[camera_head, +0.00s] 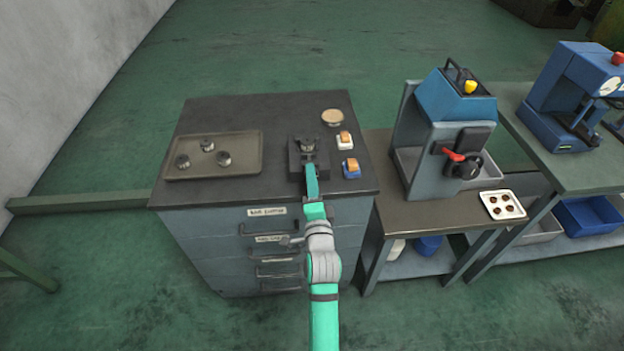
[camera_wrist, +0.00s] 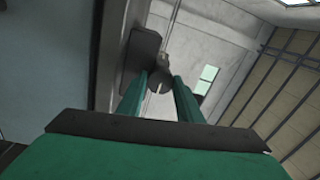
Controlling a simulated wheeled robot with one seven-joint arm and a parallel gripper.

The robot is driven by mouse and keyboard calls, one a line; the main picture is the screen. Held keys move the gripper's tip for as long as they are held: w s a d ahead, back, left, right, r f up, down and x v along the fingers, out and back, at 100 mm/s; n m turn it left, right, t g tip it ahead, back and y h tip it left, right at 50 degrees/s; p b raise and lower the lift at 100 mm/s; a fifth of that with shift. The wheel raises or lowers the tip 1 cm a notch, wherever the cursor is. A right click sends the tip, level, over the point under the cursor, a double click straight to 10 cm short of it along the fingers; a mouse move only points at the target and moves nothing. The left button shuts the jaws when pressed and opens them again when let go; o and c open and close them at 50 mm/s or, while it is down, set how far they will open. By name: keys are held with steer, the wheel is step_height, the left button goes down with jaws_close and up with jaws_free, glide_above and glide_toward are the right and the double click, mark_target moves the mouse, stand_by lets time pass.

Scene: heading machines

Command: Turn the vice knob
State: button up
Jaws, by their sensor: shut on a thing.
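The dark vice (camera_head: 296,156) sits on the top of the cabinet, near its front right. My green arm reaches up to it from the front, and my gripper (camera_head: 309,168) is at the vice's near side. In the wrist view my gripper (camera_wrist: 159,84) has its two green fingers on either side of the small dark vice knob (camera_wrist: 160,75), shut on it. A dark plate of the vice (camera_wrist: 143,50) shows behind the knob. In the head view my gripper hides most of the knob, so its turn angle cannot be told.
The cabinet top (camera_head: 240,112) also holds a tray (camera_head: 240,170) with three knob-like parts at left. A round tan disc (camera_head: 332,117), an orange-and-white switch (camera_head: 344,140) and a blue-and-orange switch (camera_head: 351,168) are at right. A blue-grey machine (camera_head: 425,140) stands further right.

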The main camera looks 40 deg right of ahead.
stand_by(0.3)
steer(key=o, duration=1)
steer(key=shift+o, duration=0.2)
steer(key=shift+a, duration=0.1)
steer(key=v, duration=1)
steer(key=shift+s, duration=0.25)
steer(key=shift+a, duration=0.1)
